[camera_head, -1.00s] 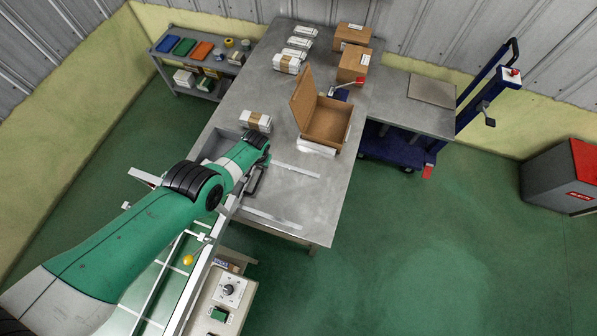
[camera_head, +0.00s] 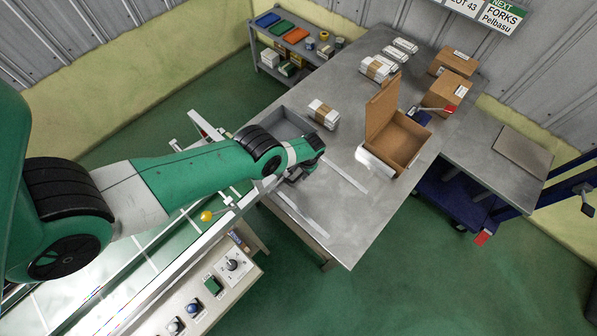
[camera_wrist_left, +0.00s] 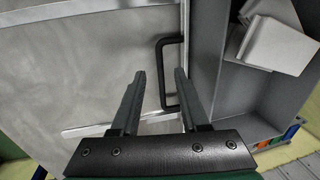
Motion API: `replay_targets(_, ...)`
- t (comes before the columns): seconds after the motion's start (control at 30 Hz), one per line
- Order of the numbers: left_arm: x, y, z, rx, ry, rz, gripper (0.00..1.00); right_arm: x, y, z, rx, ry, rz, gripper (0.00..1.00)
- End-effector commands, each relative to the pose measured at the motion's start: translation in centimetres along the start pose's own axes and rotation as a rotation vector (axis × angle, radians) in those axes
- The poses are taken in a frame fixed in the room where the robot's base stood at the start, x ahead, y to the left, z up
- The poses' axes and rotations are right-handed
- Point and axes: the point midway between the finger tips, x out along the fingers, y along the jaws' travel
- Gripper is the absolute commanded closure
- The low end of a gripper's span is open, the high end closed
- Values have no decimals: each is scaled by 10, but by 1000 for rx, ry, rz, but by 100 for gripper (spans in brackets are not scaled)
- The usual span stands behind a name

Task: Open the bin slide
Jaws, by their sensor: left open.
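The bin slide (camera_wrist_left: 110,65) is a flat grey metal plate with a black bar handle (camera_wrist_left: 161,75) near its right edge in the left wrist view. In the head view my left gripper (camera_head: 298,173) is beside the grey bin (camera_head: 285,125), partly hidden by my arm. My right gripper is not in view.
Two light rails (camera_head: 345,176) run along the metal table (camera_head: 345,225). An open cardboard box (camera_head: 398,140) stands right of my gripper, and a wrapped white bundle (camera_head: 323,113) lies behind the bin. A control panel (camera_head: 215,285) is in front. The table's right front is clear.

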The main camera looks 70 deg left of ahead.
Motion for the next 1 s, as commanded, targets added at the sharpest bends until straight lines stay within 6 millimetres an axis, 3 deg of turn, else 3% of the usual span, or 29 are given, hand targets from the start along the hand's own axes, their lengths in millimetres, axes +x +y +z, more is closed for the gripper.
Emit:
replay_targets(0.03,23,2,0,-2,0,0,55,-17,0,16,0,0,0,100)
replay_targets(0.2,50,1,0,-1,1,0,55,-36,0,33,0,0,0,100)
replay_targets(0.57,56,0,0,0,1,0,55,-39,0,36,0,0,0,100)
replay_targets(0.67,56,0,0,0,1,0,68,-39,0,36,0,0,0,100)
replay_targets(0.83,56,0,0,0,0,0,98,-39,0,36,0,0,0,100)
replay_targets(1.0,56,0,0,0,0,0,100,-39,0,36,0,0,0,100)
